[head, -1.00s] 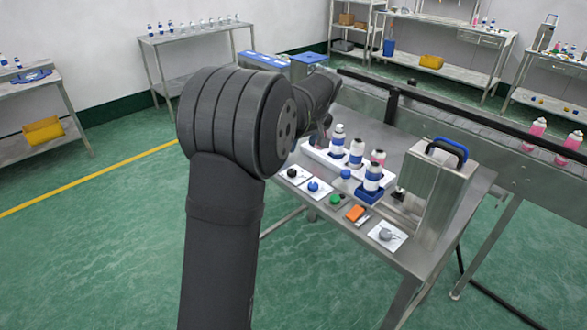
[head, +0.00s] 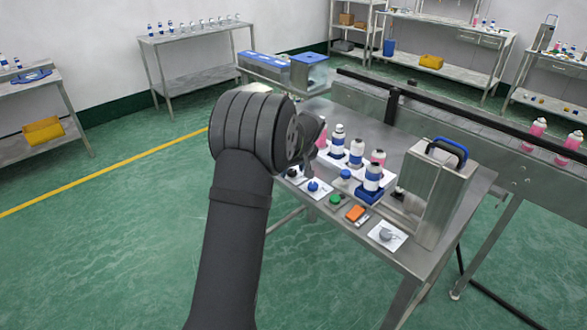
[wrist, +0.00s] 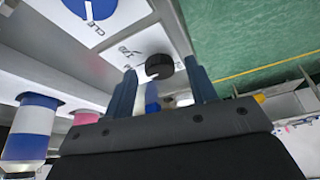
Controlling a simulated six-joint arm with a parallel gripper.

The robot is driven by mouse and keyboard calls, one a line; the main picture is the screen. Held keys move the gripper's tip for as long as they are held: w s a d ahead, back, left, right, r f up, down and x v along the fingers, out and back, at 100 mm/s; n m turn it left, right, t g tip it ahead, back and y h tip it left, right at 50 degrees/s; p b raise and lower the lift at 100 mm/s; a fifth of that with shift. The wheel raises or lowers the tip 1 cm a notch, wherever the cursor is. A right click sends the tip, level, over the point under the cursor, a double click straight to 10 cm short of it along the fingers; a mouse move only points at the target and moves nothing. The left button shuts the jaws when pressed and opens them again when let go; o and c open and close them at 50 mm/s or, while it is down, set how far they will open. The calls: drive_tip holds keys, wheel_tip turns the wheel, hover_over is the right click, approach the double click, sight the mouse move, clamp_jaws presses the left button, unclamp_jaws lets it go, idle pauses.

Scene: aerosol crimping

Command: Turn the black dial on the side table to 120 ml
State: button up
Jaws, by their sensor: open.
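The black dial (wrist: 158,66) sits on a white plate (wrist: 140,42) with printed marks in the wrist view; the marks are too small to read surely. In the head view the black dial (head: 292,173) shows at the left front of the side table, partly behind my arm. My gripper (wrist: 161,68) is open, with one blue-grey finger on each side of the dial in the picture. I cannot tell whether the fingers touch it or how far they are from it. In the head view my arm hides the fingers.
A blue dial (head: 314,186), a green button (head: 336,198), an orange switch (head: 355,213) and a grey dial (head: 387,234) line the table's front edge. Several bottles stand behind them. A metal press (head: 436,190) stands at the right. Green floor lies open in front.

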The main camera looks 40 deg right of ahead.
drive_tip(key=c, duration=1)
drive_tip(key=m, duration=0.1)
drive_tip(key=m+h, duration=0.1)
drive_tip(key=m, duration=0.2)
drive_tip(key=shift+w+a+m+g+h, duration=0.15)
drive_tip(key=shift+a+m+g+h, duration=0.15)
drive_tip(key=shift+m, duration=0.1)
drive_tip(key=shift+w+m+g+h, duration=0.1)
drive_tip(key=shift+m+g+h, duration=0.25)
drive_tip(key=shift+m, duration=0.9)
drive_tip(key=shift+w+m+g+h, duration=0.1)
drive_tip(key=shift+m+g+h, duration=0.25)
drive_tip(key=shift+m, duration=0.9)
drive_tip(key=o, duration=1)
